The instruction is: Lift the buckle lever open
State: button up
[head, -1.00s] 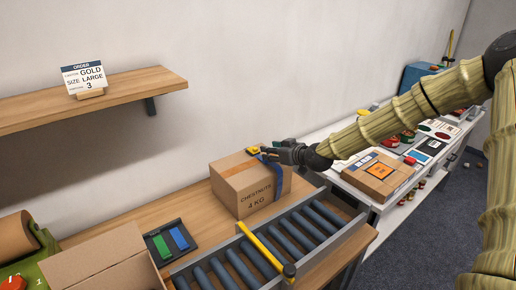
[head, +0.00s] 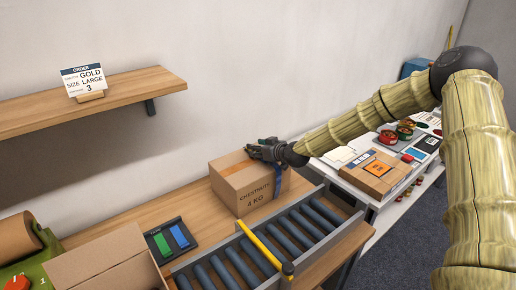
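A closed cardboard box (head: 236,187) marked "CHESTNUTS 4 KG" stands on the wooden bench beside the roller conveyor. A blue strap (head: 278,182) runs down its right side. My gripper (head: 252,150) is over the right part of the box top, at the strap. It covers the spot of the yellow buckle, so I cannot see the buckle or its lever now. The fingers are small and dark here. I cannot tell whether they are open or shut, or whether they touch the buckle.
The roller conveyor (head: 234,268) with a yellow bar (head: 259,247) lies in front of the box. A dark tray (head: 157,232) holds green and blue pieces. An open carton (head: 105,262) is at lower left. A shelf (head: 125,88) hangs on the wall. A white table (head: 371,198) stands right.

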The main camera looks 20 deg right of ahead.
jog(key=c, duration=0.7)
jog(key=shift+c, duration=0.2)
